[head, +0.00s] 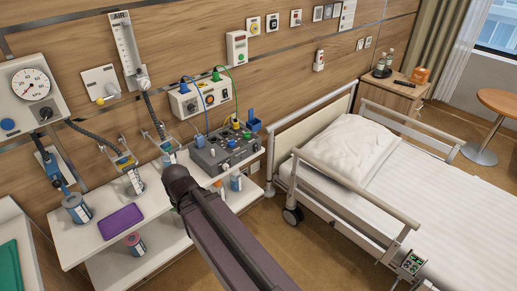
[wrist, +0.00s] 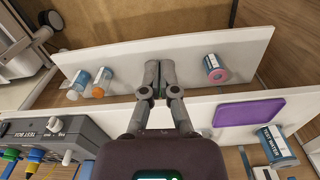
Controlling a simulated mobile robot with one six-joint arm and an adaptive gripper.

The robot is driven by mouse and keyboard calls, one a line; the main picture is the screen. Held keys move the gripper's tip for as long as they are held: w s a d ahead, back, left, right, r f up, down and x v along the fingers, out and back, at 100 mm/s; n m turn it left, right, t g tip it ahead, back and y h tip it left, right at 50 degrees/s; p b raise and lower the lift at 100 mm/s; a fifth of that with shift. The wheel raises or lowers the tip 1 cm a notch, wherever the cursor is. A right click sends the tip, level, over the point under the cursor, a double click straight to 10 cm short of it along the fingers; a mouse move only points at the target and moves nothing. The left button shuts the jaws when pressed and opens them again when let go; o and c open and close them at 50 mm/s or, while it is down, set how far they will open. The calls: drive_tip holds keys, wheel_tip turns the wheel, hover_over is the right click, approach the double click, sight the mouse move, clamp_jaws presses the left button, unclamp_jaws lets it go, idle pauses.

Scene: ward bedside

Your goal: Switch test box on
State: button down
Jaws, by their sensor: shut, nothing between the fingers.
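The grey test box (head: 225,152) sits on the upper white shelf in the head view, with knobs on top and coloured plugs and cables at its back.
A purple tray (wrist: 249,112) and a labelled bottle (wrist: 277,146) are on the upper shelf (head: 84,237). A wall-side supply box (head: 200,98) sends cables down. The bed (head: 408,183) stands at the right.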

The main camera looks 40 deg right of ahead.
drive_tip(key=shift+w+a, duration=0.1)
drive_tip(key=shift+w, duration=0.05)
drive_tip(key=w+d+m+t+y, duration=0.15)
drive_tip(key=w+d+m, duration=0.25)
drive_tip(key=d+m, duration=0.5)
drive_tip(key=w+d+m+t, duration=0.2)
drive_tip(key=w+d+m, duration=0.2)
drive_tip(key=d+m, duration=0.5)
drive_tip(key=d+r+m+t, duration=0.1)
drive_tip(key=d+m+t, duration=0.1)
drive_tip(key=d+m, duration=0.6)
drive_tip(key=s+d+r+m+t, duration=0.1)
drive_tip(key=d+r+m+t, duration=0.1)
drive_tip(key=d+m, duration=0.7)
drive_tip(key=d+h, duration=0.1)
drive_tip(key=d, duration=0.7)
drive_tip(key=shift+d+r, duration=0.2)
drive_tip(key=shift+d, duration=0.2)
drive_tip(key=shift+w+f+b, duration=0.1)
drive_tip(key=shift+b, duration=0.3)
